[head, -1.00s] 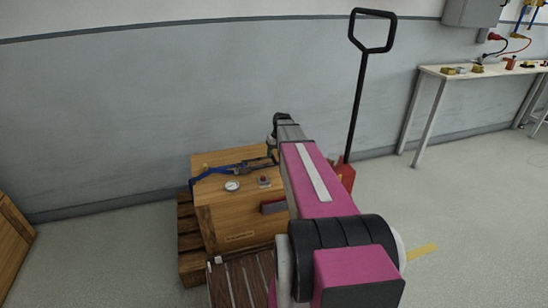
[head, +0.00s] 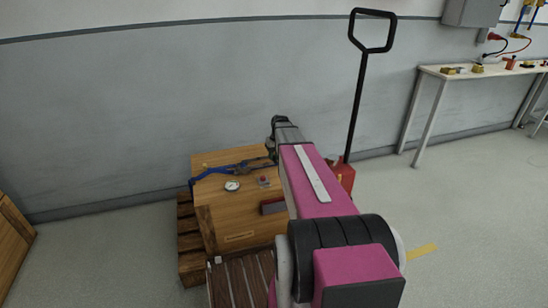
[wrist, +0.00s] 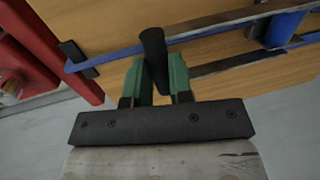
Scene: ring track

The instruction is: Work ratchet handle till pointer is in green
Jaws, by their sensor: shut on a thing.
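The ratchet (head: 236,168), with blue metal parts, lies across the top of a wooden crate (head: 225,213). In the wrist view its black handle (wrist: 153,50) stands between the two green fingers of my gripper (wrist: 160,75), which is shut on it. Blue bars of the ratchet (wrist: 190,38) run across the wood behind the fingers. A round white dial (head: 232,185) sits on the crate top; its pointer and any green zone are too small to read.
The crate stands on a wooden pallet (head: 190,240) near the grey wall. A red pallet jack with a tall black handle (head: 357,95) stands right behind my arm. A workbench (head: 480,71) is at the far right. Open floor lies to the right.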

